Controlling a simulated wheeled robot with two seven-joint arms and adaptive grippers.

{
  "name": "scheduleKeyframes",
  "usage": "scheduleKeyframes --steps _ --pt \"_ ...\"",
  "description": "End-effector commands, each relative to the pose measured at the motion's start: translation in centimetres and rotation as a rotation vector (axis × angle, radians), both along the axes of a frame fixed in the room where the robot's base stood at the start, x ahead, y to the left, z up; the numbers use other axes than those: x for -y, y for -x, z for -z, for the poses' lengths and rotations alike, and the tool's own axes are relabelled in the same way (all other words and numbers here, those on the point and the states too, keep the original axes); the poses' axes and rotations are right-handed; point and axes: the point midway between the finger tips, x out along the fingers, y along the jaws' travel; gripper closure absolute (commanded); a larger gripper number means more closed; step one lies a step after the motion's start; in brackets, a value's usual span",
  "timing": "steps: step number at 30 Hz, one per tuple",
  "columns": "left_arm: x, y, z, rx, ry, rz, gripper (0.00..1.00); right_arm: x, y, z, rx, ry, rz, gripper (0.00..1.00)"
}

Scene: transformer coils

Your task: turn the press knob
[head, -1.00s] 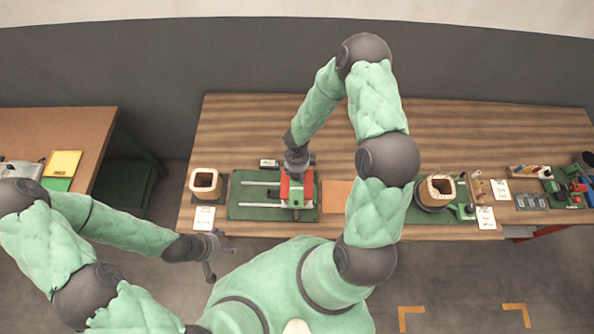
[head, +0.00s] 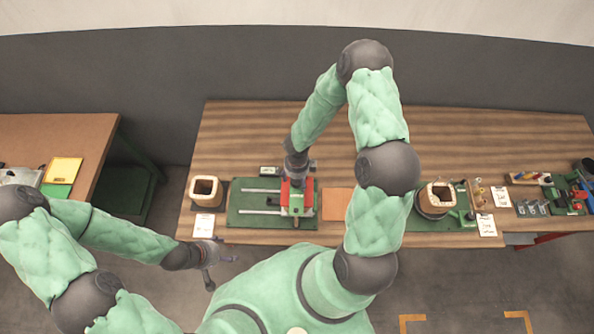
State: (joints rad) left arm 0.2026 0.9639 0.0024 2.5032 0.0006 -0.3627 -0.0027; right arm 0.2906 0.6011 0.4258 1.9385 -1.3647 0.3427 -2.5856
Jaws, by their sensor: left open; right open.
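The press (head: 272,221) is a green base with two light rails and a red block (head: 285,192) near its right end. A small green and grey part shows at the front of the red block; I cannot tell the knob apart for certain. My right gripper (head: 297,178) comes down from behind onto the red block, and its fingertips are largely hidden there. I cannot tell whether they touch the knob. My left gripper (head: 222,268) is open and empty, low in front of the table's front left edge.
A square coil (head: 206,190) stands left of the press, with a white card (head: 204,225) before it. An orange-brown mat (head: 337,204) lies right of the press. Another coil (head: 440,194) stands on a green fixture further right. The wooden table (head: 250,130) is clear at the back.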

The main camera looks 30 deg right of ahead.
Motion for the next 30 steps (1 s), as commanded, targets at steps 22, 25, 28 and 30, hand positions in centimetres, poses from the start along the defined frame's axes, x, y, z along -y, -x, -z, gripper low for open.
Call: scheduleKeyframes --steps 22,25,28,30 --pt "0.0 0.0 0.0 0.0 0.0 0.0 0.26 0.0 -0.1 -10.9 0.003 0.001 0.0 0.26" --pt "0.0 0.0 0.0 0.0 0.0 0.0 0.26 0.0 -0.1 -11.1 0.001 0.0 0.0 0.26" --pt "0.0 0.0 0.0 0.0 0.0 0.0 0.26 0.0 -0.1 -11.2 0.001 0.0 0.0 0.26" --pt "0.0 0.0 0.0 0.0 0.0 0.0 0.26 0.0 -0.1 -11.1 0.001 0.0 0.0 0.26"
